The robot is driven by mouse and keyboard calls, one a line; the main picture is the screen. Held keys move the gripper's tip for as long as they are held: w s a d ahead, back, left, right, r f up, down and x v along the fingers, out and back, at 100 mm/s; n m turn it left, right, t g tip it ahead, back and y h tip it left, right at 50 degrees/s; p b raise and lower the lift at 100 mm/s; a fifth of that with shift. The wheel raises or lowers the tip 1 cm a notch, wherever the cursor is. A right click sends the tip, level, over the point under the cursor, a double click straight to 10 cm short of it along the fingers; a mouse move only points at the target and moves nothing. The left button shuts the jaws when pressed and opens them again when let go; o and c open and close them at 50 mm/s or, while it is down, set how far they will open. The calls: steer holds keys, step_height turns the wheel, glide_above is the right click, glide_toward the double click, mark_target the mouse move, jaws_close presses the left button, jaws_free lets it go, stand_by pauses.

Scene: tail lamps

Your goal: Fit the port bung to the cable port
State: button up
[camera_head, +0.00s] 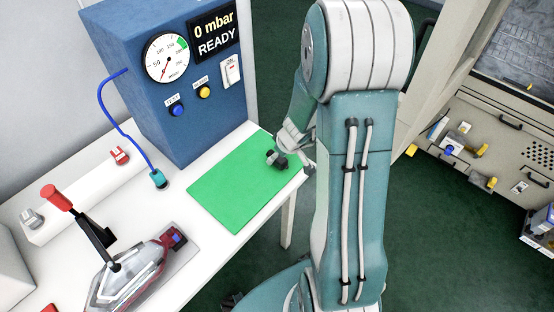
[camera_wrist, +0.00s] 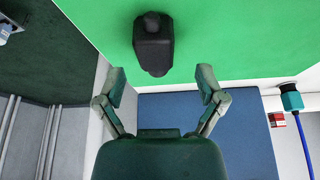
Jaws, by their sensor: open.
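A black piece, which looks like the port bung (camera_wrist: 153,45), lies on the green mat (camera_head: 235,185). It is a block with a rounded knob, and in the head view it shows as a small dark shape (camera_head: 276,158) near the mat's right edge. My gripper (camera_wrist: 162,86) is open and empty, with the bung just beyond its fingertips, between their lines and apart from them. In the head view my arm partly hides the gripper. A red and clear tail lamp (camera_head: 128,282) sits at the front left. A dark blue part shows at its right end; I cannot tell which feature is the cable port.
A black clamp with a red handle (camera_head: 56,197) stands over the lamp. A blue test box (camera_head: 195,125) reads "0 mbar READY" behind the mat. A blue hose runs to a teal connector (camera_head: 158,179). A white rail holds a red block (camera_head: 120,155) and a grey block (camera_head: 32,218).

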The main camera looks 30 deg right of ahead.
steer(key=shift+d+x, duration=0.15)
steer(key=shift+x, duration=0.55)
steer(key=shift+d+x, duration=0.1)
steer(key=shift+x, duration=0.65)
steer(key=shift+a, duration=0.1)
steer(key=shift+c, duration=1)
steer(key=c, duration=1)
